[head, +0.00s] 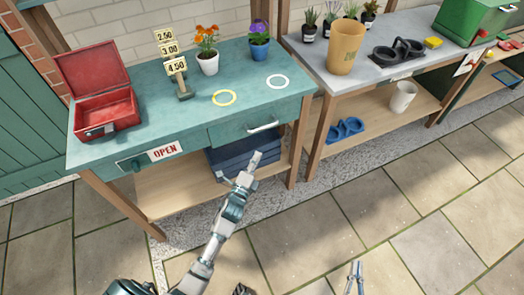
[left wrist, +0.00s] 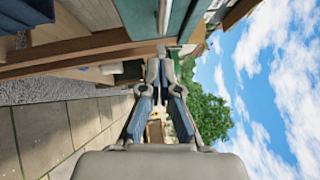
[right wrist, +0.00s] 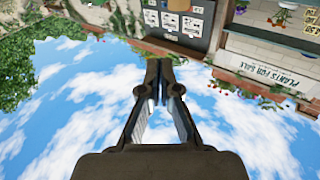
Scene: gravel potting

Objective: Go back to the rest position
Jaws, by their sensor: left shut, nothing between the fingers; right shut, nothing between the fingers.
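My left gripper (head: 254,160) is shut and empty. In the head view it is in front of the teal table (head: 135,140), below the drawer handle and before the dark blue item on the lower shelf. In the left wrist view its fingers (left wrist: 162,52) meet at the tips, with the table's edge beyond them. My right gripper (head: 355,268) is shut and empty, low over the paving at the bottom of the head view. Its fingers (right wrist: 158,62) meet in the right wrist view, with sky and a sign board behind.
A grey-topped bench (head: 330,80) stands to the right. The paving (head: 400,220) in front is clear.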

